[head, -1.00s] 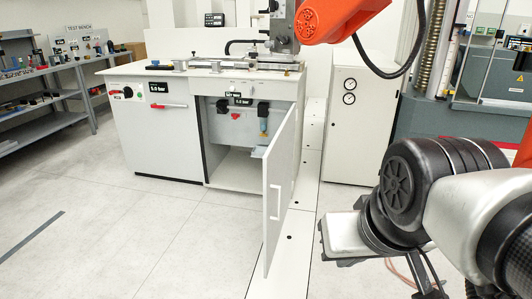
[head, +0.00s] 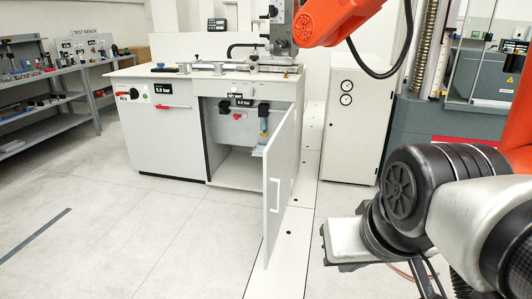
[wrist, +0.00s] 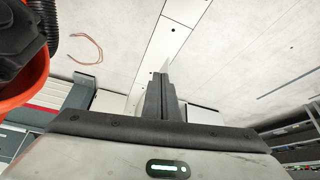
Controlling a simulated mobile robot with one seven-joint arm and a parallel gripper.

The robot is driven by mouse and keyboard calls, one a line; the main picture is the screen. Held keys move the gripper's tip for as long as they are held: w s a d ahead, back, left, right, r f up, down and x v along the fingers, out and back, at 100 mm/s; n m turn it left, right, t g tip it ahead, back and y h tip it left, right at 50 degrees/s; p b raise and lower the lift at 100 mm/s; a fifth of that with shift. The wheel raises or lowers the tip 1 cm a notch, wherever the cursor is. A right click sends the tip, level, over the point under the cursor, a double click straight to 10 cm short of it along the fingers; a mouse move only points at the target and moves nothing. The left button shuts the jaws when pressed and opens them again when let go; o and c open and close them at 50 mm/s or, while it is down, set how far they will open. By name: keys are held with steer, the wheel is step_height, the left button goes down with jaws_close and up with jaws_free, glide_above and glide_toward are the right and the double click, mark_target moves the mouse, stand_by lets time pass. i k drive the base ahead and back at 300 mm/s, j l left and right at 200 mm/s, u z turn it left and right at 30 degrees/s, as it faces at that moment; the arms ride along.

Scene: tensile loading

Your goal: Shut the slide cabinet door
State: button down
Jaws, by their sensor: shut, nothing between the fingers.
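The slide cabinet door (head: 281,190) is a white panel with a vertical handle, standing wide open from the right side of the white bench cabinet (head: 160,143). The open compartment (head: 236,166) behind it shows a small gauge, dark fittings and a red valve. My gripper's hand shows to the right of the door in the head view, apart from it, with its fingertips not clearly visible. In the wrist view my gripper (wrist: 161,76) has its fingers together and empty, over the floor.
A white cabinet with two gauges (head: 357,120) stands right of the bench. Shelves (head: 50,90) with small items line the left wall. A reddish cable loop (wrist: 88,49) lies on the floor in the wrist view. The floor left of the door is clear.

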mark_target(277, 155)
steer(key=i+z, duration=0.25)
steer(key=i, duration=0.25)
steer(key=i+j+z, duration=0.3)
steer(key=i, duration=0.2)
steer(key=k+u, duration=0.1)
steer(key=k+j, duration=0.05)
